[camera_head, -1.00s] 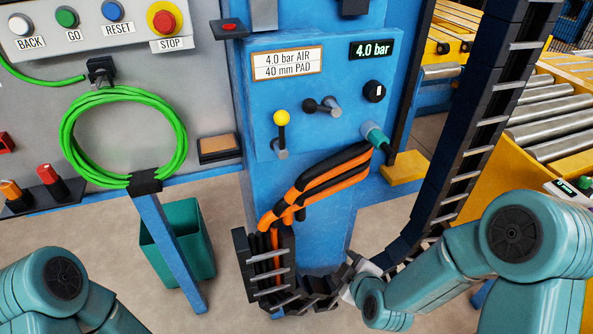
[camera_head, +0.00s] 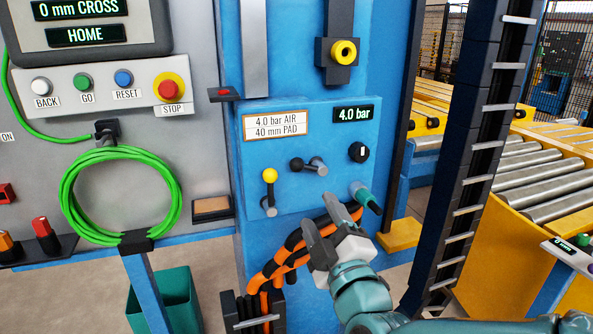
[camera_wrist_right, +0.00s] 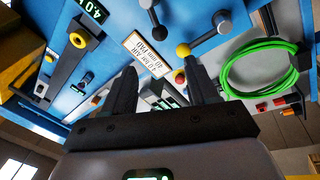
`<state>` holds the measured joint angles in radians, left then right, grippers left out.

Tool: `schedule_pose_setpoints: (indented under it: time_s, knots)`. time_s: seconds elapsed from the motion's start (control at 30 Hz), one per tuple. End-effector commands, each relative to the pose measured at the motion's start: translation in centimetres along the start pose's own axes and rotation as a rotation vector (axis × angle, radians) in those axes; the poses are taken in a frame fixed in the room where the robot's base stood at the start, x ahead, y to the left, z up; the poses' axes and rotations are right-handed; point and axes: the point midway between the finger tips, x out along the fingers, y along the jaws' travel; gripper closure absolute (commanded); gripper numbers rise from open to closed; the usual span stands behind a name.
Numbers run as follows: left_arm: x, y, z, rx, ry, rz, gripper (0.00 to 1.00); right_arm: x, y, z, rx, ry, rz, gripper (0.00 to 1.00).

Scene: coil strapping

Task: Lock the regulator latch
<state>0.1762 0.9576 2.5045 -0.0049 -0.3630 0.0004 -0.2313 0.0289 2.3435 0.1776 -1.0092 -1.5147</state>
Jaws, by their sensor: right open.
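The blue regulator panel (camera_head: 312,180) faces me with a green "4.0 bar" readout (camera_head: 353,114). It carries a lever with a yellow ball (camera_head: 269,175), ball uppermost, a lever with a black ball (camera_head: 297,164) lying to the left, and a black knob (camera_head: 358,152) with a white mark. I cannot tell which of these is the latch. My right gripper (camera_head: 325,215) is open and empty, below the levers. In the right wrist view its fingers (camera_wrist_right: 163,88) point towards the panel, with the yellow ball (camera_wrist_right: 183,50) and black ball (camera_wrist_right: 160,33) beyond the tips. My left gripper is out of view.
A teal hose fitting (camera_head: 365,196) sticks out close to the right of my gripper. Orange-and-black hoses (camera_head: 285,258) hang behind and below it. A green cable coil (camera_head: 120,195) hangs at left, by the red stop button (camera_head: 169,89).

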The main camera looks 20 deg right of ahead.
Motion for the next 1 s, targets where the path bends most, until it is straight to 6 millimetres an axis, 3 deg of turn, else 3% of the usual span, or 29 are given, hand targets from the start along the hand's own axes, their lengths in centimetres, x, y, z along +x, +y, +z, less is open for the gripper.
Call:
schedule_pose_setpoints:
  time_s: [0.3, 0.5, 0.7, 1.0]
  knots:
    - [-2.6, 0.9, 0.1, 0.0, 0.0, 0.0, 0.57, 7.7, 0.2, -0.1, 0.001, -0.001, -0.005, 0.42]
    - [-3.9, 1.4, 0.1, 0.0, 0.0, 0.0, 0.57, 11.6, 0.1, -0.1, 0.001, 0.0, -0.005, 0.42]
    - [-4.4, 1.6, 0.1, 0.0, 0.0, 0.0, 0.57, 13.5, 0.0, -0.1, 0.002, 0.002, -0.006, 0.42]
    - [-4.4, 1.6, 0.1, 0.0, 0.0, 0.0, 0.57, 13.9, -0.1, 0.0, 0.002, 0.002, -0.005, 0.42]
